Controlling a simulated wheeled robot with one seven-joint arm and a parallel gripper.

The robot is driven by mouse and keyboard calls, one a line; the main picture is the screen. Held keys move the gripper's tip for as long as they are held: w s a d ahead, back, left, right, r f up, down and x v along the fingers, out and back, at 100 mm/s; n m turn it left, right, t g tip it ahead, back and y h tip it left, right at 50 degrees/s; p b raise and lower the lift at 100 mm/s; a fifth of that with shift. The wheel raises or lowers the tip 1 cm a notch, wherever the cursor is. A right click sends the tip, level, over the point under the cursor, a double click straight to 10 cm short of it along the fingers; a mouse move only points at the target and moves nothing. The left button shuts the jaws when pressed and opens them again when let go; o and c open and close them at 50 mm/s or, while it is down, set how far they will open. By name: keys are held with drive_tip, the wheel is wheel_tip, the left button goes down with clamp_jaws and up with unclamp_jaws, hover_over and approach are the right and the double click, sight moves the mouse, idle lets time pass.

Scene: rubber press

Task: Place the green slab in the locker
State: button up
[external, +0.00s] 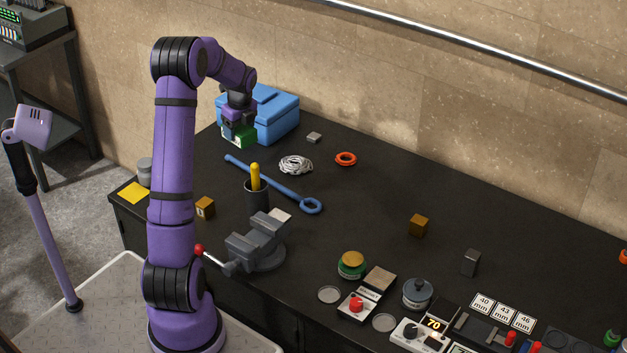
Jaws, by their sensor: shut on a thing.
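My gripper (238,122) points down at the far left of the table and is shut on the green slab (242,139). The slab hangs in front of the left part of a blue lidded box (279,122), the only locker-like thing in view. The box's lid looks closed. My gripper and the slab hide part of the box's front. I cannot tell whether the slab touches the box or the table.
A dark cup (257,196) and a grey vise (256,243) stand nearer. The table's right middle is mostly clear.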

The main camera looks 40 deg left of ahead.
drive_tip(key=w+d+m+t, duration=0.15)
drive_tip(key=d+m, duration=0.25)
drive_tip(key=d, duration=1.4)
drive_tip(key=w+d+m+g, duration=0.1)
drive_tip(key=w+d+m, duration=0.2)
drive_tip(key=d, duration=1.5)
drive_tip(key=shift+t+h, duration=0.25)
drive_tip(key=shift+h, duration=0.05)
wheel_tip(320, 180, down, 16)
drive_tip(key=shift+a+r, duration=0.1)
drive_tip(key=shift+r, duration=0.05)
drive_tip(key=shift+w, duration=0.2)
hover_over(384, 206)
drive_tip(key=shift+s+f, duration=0.2)
drive_tip(key=shift+f, duration=2.3)
drive_tip(key=shift+f, duration=0.15)
